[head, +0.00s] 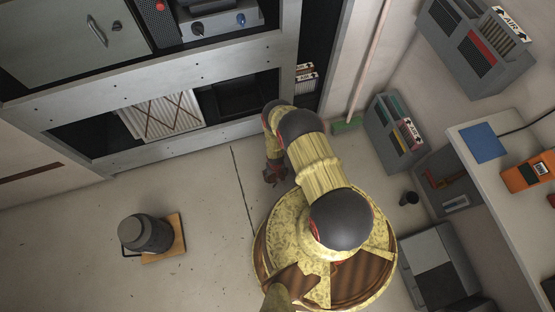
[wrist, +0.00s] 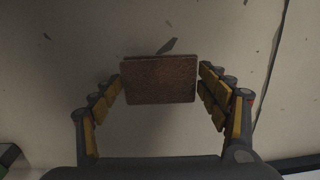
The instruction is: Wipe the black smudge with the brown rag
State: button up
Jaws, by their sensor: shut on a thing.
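The brown rag (wrist: 160,82) shows in the wrist view as a flat rectangular pad between the fingers of my gripper (wrist: 160,88). My gripper is shut on it, with finger pads at its left and right edges. Pale floor lies beyond the rag. In the head view my gripper (head: 275,173) is small and dark, in front of the rack base; I cannot make out the rag there. A small dark mark (wrist: 167,45) shows just beyond the rag's far edge in the wrist view. I cannot tell whether it is the black smudge or a floor chip.
A grey canister (head: 146,233) stands on a wooden board at the left on the floor. A pleated filter (head: 160,116) sits in the rack's lower opening. A green-headed broom (head: 347,125), filter bins (head: 394,133) and a workbench (head: 490,185) are at the right. Floor at centre left is clear.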

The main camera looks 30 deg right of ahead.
jog(key=shift+r+p, duration=0.6)
jog(key=shift+r, duration=1.05)
